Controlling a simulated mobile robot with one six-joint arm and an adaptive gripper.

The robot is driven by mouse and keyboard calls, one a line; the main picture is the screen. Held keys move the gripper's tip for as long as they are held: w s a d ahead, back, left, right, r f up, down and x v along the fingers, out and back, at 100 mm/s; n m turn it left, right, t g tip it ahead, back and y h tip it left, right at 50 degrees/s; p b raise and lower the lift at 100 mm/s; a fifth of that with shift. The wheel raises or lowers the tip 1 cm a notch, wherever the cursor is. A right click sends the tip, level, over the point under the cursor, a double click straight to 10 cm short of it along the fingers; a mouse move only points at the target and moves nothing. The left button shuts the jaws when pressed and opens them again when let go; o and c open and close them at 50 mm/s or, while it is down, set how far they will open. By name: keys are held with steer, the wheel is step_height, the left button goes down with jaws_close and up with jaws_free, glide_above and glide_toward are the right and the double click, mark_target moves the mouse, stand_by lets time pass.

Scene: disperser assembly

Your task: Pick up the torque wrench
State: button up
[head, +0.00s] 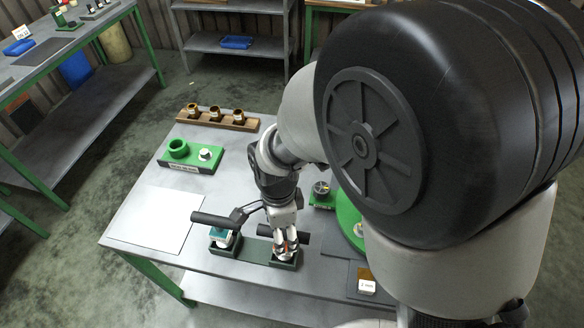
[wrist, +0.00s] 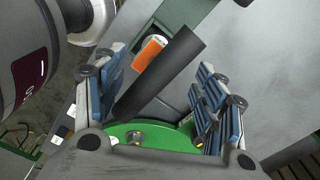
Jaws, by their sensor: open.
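Two tools with black bar handles stand in a dark green holder (head: 252,246) at the table's front. The left tool (head: 212,219) has a teal part under its handle. The right tool (head: 303,238) has an orange part and is partly hidden by my gripper (head: 283,230). I cannot tell for certain which is the torque wrench. In the wrist view, the right tool's black handle (wrist: 160,72) lies slanted between my open fingers (wrist: 160,90), with its orange part (wrist: 149,51) beyond. A gap shows on the handle's right side; contact on the left is unclear.
A white sheet (head: 151,218) lies left of the holder. Behind are a green block (head: 190,155) with a ring and nut, and a wooden rack (head: 217,119). A round green fixture (head: 347,218) stands right of the gripper, partly hidden by my arm. A small white-topped block (head: 366,287) is at front right.

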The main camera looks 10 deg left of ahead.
steer(key=f+b, duration=0.1)
steer(key=f, duration=0.3)
steer(key=f+b, duration=0.1)
steer(key=f, duration=0.1)
steer(key=shift+s+d+f+b, duration=0.2)
steer(key=shift+d+f+b, duration=0.15)
steer(key=shift+f, duration=0.05)
steer(key=shift+r, duration=0.1)
steer(key=shift+c, duration=0.4)
steer(key=c, duration=1.2)
